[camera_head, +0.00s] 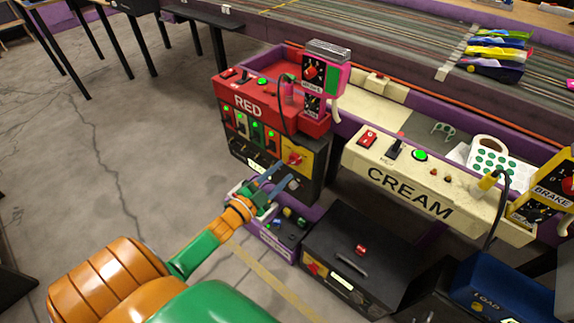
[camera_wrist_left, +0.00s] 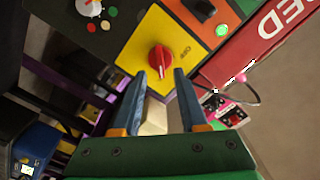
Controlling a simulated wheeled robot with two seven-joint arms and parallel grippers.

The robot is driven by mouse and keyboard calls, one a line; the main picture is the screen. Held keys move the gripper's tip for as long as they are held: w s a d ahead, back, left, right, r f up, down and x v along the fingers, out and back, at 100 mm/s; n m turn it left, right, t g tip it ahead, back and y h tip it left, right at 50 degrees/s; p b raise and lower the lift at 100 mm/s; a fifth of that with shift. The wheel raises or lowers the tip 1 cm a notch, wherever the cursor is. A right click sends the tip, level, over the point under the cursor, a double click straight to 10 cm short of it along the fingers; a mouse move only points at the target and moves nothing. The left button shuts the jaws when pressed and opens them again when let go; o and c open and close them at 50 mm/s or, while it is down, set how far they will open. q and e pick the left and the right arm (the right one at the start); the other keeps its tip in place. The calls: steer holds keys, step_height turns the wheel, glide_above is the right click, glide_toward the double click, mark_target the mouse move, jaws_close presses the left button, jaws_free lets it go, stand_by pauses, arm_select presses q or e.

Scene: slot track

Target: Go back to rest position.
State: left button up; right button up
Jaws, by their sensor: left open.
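My left gripper (camera_head: 279,184) is in front of the lower right part of the red control station (camera_head: 255,104). Its fingers also show in the left wrist view (camera_wrist_left: 157,92), apart and with nothing between them. A red rotary knob (camera_head: 295,159) on a yellow plate is just beyond the fingertips. The same knob (camera_wrist_left: 159,58) shows large in the left wrist view, apart from the fingers as far as I can tell. My right gripper does not show in either view.
A cream control station (camera_head: 405,190) stands to the right. A black box (camera_head: 362,262) and a purple box with knobs (camera_head: 284,226) sit below. Toy cars (camera_head: 492,66) rest on the slot track (camera_head: 400,40) at the back.

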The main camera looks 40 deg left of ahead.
arm_select(q)
steer(key=s, duration=0.3)
steer(key=shift+s+a, duration=0.1)
steer(key=shift+s, duration=0.3)
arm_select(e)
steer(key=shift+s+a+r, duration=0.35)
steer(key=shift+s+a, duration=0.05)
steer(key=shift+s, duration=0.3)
